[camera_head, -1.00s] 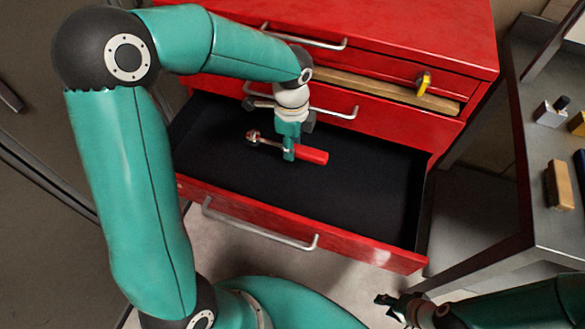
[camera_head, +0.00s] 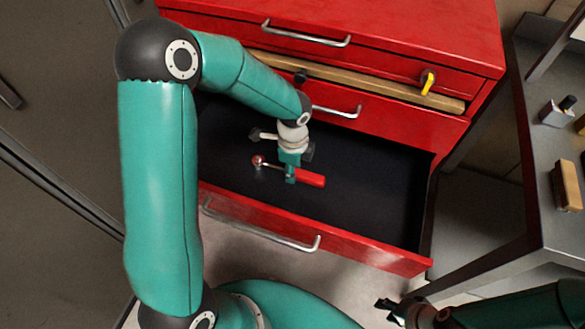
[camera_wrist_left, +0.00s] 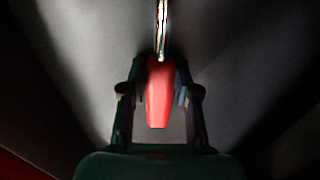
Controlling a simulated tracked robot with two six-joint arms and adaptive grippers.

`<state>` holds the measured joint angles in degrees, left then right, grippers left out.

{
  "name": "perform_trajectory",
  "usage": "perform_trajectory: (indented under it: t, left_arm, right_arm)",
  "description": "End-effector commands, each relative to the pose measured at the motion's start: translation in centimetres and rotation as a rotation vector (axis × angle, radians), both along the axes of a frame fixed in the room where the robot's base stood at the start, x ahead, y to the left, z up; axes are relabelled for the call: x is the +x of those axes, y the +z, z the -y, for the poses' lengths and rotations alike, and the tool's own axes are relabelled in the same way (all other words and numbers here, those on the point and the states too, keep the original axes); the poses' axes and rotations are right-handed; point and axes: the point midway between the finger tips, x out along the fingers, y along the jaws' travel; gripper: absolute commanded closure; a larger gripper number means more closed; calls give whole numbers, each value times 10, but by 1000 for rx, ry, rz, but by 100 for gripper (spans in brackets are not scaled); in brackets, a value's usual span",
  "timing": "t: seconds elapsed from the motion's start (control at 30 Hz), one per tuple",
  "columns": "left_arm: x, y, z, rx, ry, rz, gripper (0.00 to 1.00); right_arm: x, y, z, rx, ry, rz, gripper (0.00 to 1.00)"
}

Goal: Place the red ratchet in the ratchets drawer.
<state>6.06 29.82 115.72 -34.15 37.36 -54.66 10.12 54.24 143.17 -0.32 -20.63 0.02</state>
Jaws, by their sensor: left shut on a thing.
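The red ratchet (camera_head: 311,178) has a red handle and a metal shaft and head. My left gripper (camera_head: 290,177) is shut on it, around the handle near the shaft, over the open black-lined drawer (camera_head: 370,205) of the red cabinet. In the left wrist view the red handle (camera_wrist_left: 159,95) lies between the two fingers of my left gripper (camera_wrist_left: 160,92), with the metal shaft pointing away. I cannot tell whether the ratchet touches the drawer floor. My right gripper (camera_head: 388,305) is at the bottom, small and dark; its fingers look apart.
The drawer front with its metal handle (camera_head: 262,228) borders the open drawer. Above are closed drawers, a wooden strip (camera_head: 360,82) and a yellow item (camera_head: 428,82). A grey bench (camera_head: 555,220) with a wooden-backed brush (camera_head: 567,186) stands right. The drawer's right side is clear.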

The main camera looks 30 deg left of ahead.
Motion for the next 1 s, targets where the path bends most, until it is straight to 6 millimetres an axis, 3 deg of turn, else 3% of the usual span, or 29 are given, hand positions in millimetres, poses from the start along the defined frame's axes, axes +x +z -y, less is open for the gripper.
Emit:
perform_trajectory:
  t: [0.1,0.13,0.27,0.67,0.87,1.0]
  left_arm:
    - [0,-3,0,0,0,1,100]
    - [0,-2,0,0,0,0,66]
    - [0,-1,0,0,0,0,44]
    - [0,3,0,0,0,1,44]
    - [1,31,0,0,0,3,44]
    - [1,60,0,0,2,5,44]
  right_arm:
    - [0,-3,0,0,0,0,63]
    - [0,-2,0,0,0,0,63]
    - [0,-1,0,0,0,0,63]
    - [0,1,0,0,0,0,63]
    - [0,6,0,0,0,0,63]
    - [0,10,0,0,0,0,63]
